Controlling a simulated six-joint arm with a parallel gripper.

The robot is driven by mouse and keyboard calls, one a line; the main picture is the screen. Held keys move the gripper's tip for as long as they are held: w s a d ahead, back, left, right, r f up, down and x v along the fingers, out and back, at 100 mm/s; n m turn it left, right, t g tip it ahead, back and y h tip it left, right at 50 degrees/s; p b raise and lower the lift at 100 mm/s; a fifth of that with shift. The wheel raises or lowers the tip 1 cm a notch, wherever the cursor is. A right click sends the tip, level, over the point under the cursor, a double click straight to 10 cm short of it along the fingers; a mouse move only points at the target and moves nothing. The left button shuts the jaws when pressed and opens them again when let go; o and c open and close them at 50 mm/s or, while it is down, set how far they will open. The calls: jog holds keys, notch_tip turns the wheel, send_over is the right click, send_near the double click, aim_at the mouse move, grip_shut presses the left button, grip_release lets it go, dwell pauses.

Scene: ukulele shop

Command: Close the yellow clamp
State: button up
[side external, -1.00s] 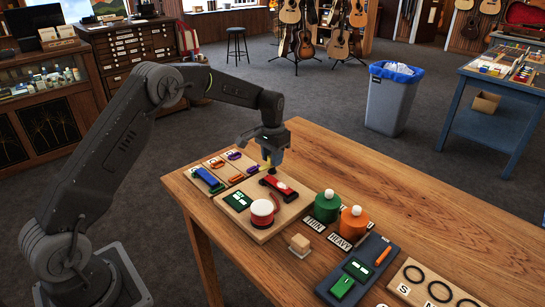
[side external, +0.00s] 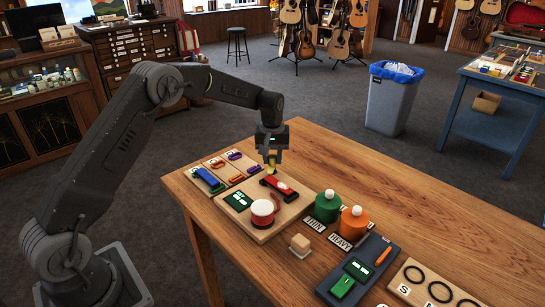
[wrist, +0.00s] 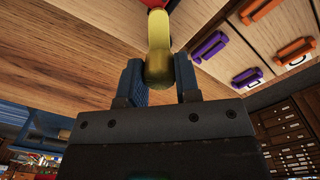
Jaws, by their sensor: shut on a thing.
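The yellow piece (wrist: 158,62) stands between my fingers in the wrist view, with a rounded end toward me and a bit of red at its far end. My gripper (wrist: 159,78) is shut on it, one blue-grey finger on each side. In the side view my gripper (side external: 271,158) points down over the wooden board (side external: 262,236), and the yellow piece (side external: 272,169) shows small below its fingertips. A red, dark-edged piece (side external: 282,188) lies on the board just below. The clamp's lower part is too small to make out.
A red-and-white round item (side external: 264,212) and a green display panel (side external: 238,200) share the board. A panel with orange and purple handles (side external: 236,156) lies behind. Green (side external: 327,206) and orange (side external: 354,224) containers stand right.

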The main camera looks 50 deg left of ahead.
aim_at(272, 156)
jog(key=shift+r, duration=0.1)
dwell(0.3)
jog(key=o, duration=0.9)
notch_tip(272, 156, up, 14)
jog(key=shift+f, duration=0.15)
jog(key=shift+s, duration=0.1)
